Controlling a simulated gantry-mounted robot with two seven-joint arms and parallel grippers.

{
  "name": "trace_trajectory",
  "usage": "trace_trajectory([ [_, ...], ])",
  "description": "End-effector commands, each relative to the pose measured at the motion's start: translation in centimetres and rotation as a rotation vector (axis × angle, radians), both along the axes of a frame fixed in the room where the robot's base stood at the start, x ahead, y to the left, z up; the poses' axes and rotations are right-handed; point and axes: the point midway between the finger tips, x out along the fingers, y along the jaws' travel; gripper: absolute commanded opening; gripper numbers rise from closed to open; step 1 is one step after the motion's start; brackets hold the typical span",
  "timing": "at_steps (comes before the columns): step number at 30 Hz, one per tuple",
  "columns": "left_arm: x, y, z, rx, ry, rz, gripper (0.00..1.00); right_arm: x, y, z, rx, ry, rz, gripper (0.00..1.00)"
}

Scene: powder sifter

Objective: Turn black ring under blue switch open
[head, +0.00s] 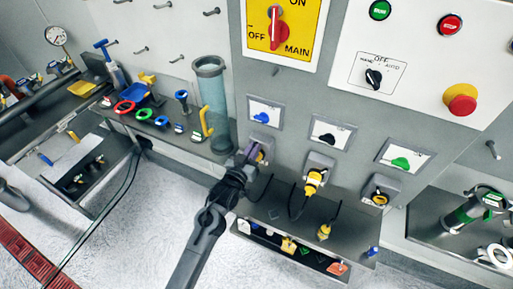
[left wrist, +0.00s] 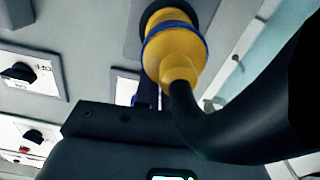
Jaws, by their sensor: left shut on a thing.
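The blue switch (head: 262,117) is on a white plate, the left of three on the grey panel. The socket (head: 266,143) under it is partly hidden by my left gripper (head: 250,155). In the left wrist view, a yellow plug (left wrist: 172,50) with blue bands sits there against a dark fitting, and its thick black cable (left wrist: 225,130) curves right. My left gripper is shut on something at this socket. The plug covers its fingertips, so I cannot tell which part they hold. The black ring is not clearly visible. My right gripper is out of view.
A socket with a yellow plug (head: 313,180) is under the black switch (head: 328,138), and another socket (head: 380,194) is under the green switch (head: 400,162). A shelf (head: 350,240) juts out below. A clear cylinder (head: 212,95) stands left.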

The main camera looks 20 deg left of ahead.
Motion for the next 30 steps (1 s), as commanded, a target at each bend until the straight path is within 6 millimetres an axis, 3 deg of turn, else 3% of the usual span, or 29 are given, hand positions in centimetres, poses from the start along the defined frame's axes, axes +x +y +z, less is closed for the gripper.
trace_trajectory([
  [15, 0.1, 1.6, -0.3, -0.363, 0.018, 0.000, 0.00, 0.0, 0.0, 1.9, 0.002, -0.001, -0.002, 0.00],
  [30, 0.1, 1.8, -0.6, -0.437, 0.023, -0.001, 0.00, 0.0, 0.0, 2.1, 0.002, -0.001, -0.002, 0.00],
])
